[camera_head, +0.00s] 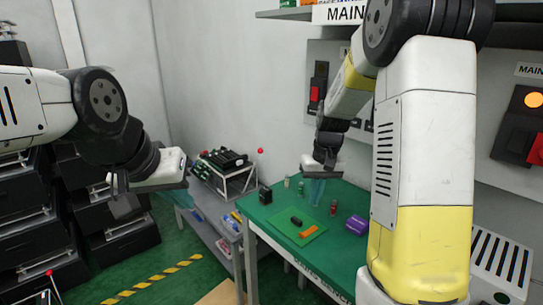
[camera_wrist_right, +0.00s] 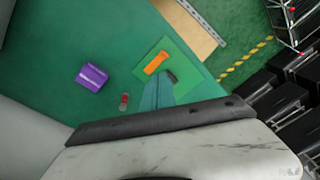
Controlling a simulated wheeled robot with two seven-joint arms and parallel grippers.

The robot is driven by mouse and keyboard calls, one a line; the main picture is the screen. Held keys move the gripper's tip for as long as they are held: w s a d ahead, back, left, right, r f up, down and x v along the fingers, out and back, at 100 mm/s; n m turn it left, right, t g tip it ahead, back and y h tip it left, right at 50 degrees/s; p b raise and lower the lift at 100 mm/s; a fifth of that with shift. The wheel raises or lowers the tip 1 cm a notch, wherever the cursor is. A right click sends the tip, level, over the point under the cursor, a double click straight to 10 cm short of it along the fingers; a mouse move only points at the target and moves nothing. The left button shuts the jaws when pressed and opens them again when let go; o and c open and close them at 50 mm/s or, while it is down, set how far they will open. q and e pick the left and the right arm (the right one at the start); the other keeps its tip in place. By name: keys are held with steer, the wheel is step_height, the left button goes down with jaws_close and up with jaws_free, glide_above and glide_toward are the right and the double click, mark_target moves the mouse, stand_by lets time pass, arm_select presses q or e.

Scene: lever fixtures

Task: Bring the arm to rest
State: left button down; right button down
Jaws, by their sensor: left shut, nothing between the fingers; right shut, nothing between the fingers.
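My left arm comes in from the left in the head view. Its gripper (camera_head: 122,207) is shut and empty, in the air in front of the dark drawers. My right arm (camera_head: 425,150) fills the right part of the head view. Its gripper (camera_head: 317,203) is shut and empty, with teal fingers pointing down over the green table (camera_head: 275,212). In the right wrist view the shut fingers (camera_wrist_right: 158,92) show above a green mat (camera_wrist_right: 150,62); the height above it is hard to tell.
An orange block (camera_wrist_right: 156,62), a dark piece and a purple box (camera_wrist_right: 91,77) are on the table. A wall panel has a red lever (camera_head: 315,94); another at right has a red part (camera_head: 536,150) and an orange lamp (camera_head: 533,100). A grey cart (camera_head: 222,232) stands beside the table.

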steer(key=s+r+t, duration=0.2)
steer(key=s+r, duration=0.5)
steer(key=s, duration=0.3)
steer(key=s+a+r+t+y, duration=0.1)
steer(key=s+r+t, duration=0.2)
steer(key=s+r, duration=0.5)
steer(key=s, duration=0.3)
steer(key=shift+s+a+m, duration=0.15)
steer(key=shift+a+m, duration=0.1)
steer(key=shift+m, duration=0.05)
